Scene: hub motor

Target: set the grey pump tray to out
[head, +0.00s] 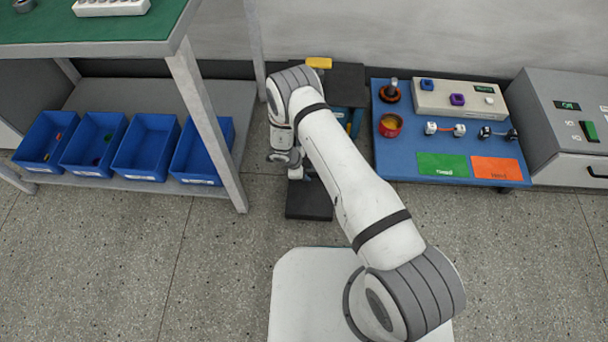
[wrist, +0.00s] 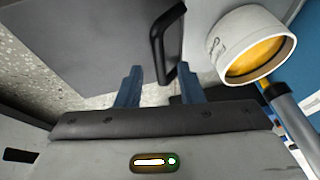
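In the head view a dark grey slab (head: 310,203), which may be the pump tray, juts out low at the front of a dark unit (head: 345,82). My arm hides much of that unit. In the wrist view a dark grey flat panel (wrist: 105,45) with a black bar handle (wrist: 157,45) lies ahead. My gripper (wrist: 159,72) has its two blue fingers apart. The handle's near end shows between the fingertips; I cannot tell whether they touch it. In the head view my gripper is mostly hidden behind my wrist.
A white cup with orange inside (wrist: 235,40) and a dark rod (wrist: 293,118) are close at right in the wrist view. Blue bins (head: 145,147) sit on a shelf at left. A blue board (head: 400,160) with small parts and a grey machine (head: 560,135) stand at right.

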